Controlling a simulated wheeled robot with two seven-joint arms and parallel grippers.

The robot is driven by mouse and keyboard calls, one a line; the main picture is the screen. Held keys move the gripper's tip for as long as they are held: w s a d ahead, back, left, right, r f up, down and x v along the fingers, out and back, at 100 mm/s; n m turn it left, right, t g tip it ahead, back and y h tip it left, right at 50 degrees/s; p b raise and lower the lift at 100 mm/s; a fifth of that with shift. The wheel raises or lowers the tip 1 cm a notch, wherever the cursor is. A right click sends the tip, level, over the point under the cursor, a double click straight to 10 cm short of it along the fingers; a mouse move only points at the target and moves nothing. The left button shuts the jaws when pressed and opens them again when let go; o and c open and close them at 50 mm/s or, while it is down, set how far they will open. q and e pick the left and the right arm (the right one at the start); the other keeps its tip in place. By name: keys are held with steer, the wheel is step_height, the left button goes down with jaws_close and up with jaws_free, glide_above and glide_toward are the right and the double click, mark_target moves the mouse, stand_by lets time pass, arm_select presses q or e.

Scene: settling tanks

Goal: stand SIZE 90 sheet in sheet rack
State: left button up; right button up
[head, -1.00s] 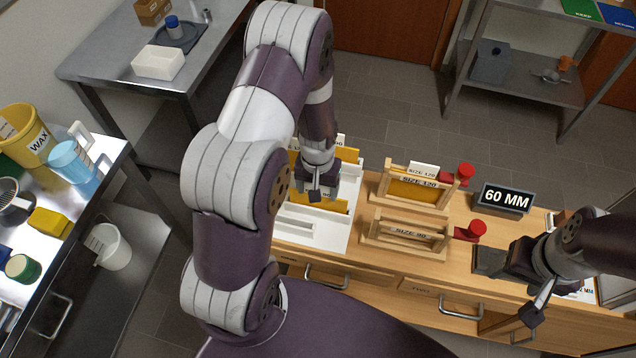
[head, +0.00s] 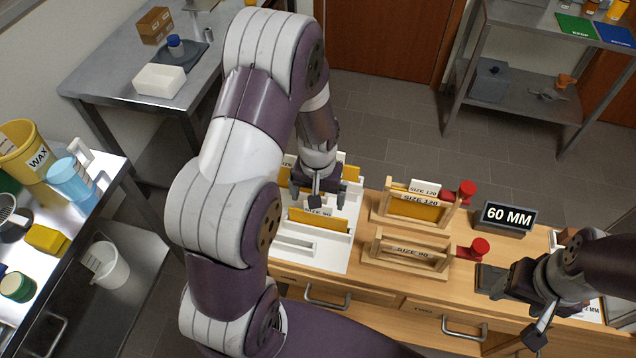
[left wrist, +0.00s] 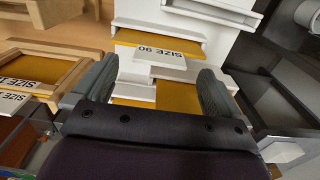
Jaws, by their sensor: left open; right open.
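A yellow sheet with a SIZE 90 tag (head: 321,222) stands upright in a slot of the white sheet rack (head: 326,261). It also shows in the left wrist view with its tag upside down (left wrist: 160,53). My left gripper (head: 318,190) is open and empty, above the rack just behind this sheet and apart from it. Its spread fingers frame the left wrist view (left wrist: 152,72). A wooden frame marked SIZE 90 (head: 408,252) stands to the right and shows no sheet. My right gripper (head: 512,290) is open at the bench's right side, partly hidden by its own wrist.
A wooden SIZE 120 frame (head: 382,207) with a yellow sheet stands behind the SIZE 90 frame. Red knobs (head: 467,190) stick out at the frames' right. A black 60 MM sign (head: 507,217) stands on the bench. More yellow sheets (left wrist: 178,97) stand in the rack's rear part.

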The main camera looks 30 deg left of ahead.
arm_select(q)
step_height(320, 180, up, 7)
steer(key=b, duration=0.1)
steer(key=s+d+r+m+t, duration=0.1)
steer(key=s+d+r+m, duration=0.1)
steer(key=s+d, duration=0.3)
steer(key=s+m, duration=0.1)
steer(key=s, duration=0.2)
steer(key=shift+s+d+r, duration=0.15)
steer(key=shift+s+r, duration=0.25)
steer(key=shift+s, duration=0.2)
